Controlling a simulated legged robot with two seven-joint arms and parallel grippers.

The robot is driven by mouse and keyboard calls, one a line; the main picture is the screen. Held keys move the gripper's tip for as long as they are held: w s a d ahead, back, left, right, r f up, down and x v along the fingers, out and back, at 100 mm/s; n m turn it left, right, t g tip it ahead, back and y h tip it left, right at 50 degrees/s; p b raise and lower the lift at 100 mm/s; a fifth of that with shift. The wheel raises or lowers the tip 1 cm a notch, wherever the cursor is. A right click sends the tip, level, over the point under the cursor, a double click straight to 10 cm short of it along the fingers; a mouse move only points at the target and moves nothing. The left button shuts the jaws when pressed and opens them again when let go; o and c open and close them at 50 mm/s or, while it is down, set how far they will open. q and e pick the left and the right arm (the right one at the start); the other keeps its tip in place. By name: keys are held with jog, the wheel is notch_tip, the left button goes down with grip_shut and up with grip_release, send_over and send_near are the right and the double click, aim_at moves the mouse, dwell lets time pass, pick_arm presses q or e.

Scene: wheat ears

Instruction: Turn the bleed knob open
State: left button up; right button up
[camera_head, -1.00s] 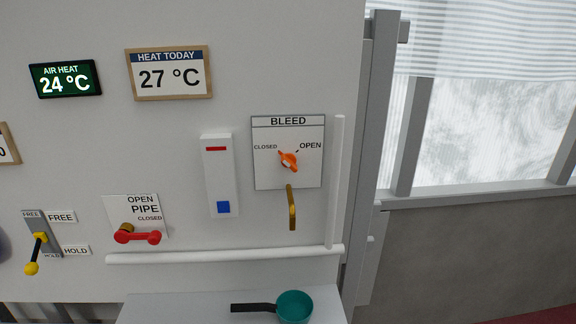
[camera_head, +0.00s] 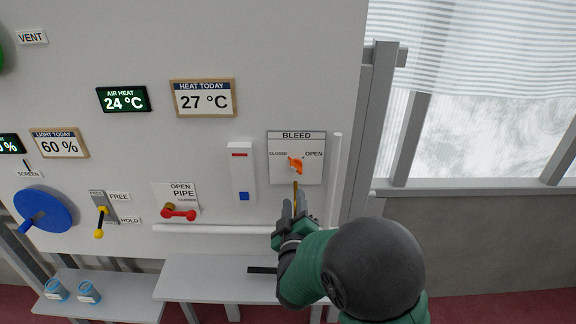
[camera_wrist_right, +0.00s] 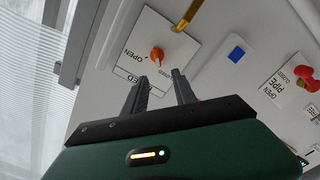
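The orange bleed knob (camera_head: 295,164) sits on the white BLEED panel (camera_head: 282,177), between the words CLOSED and OPEN. I cannot tell exactly which way it points. In the right wrist view the knob (camera_wrist_right: 156,54) lies just beyond the fingertips, on the panel (camera_wrist_right: 178,30). My right gripper (camera_head: 293,205) is below the knob in the head view, in front of the lower part of a brass spout (camera_head: 295,187). In the wrist view the right gripper (camera_wrist_right: 158,80) has its two dark fingers apart, empty and not touching the knob. My left gripper is not in view.
A white pipe (camera_head: 334,165) runs up right of the panel, and another (camera_head: 215,229) runs below. Left are a white gauge with a blue block (camera_head: 243,170) and a red pipe lever (camera_head: 178,213). A shelf (camera_head: 215,278) holds a pan, mostly hidden except its handle (camera_head: 262,270).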

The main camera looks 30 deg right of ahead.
aim_at(295, 169)
jog(key=p+x, duration=0.4)
jog(key=x, duration=0.9)
jog(key=shift+d+r, duration=0.15)
jog(key=shift+d, duration=0.1)
jog(key=shift+w+d, duration=0.1)
jog(key=shift+w, duration=0.3)
jog(key=shift+s, duration=0.15)
jog(key=shift+c, duration=0.2)
jog(key=shift+s, duration=0.15)
grip_shut()
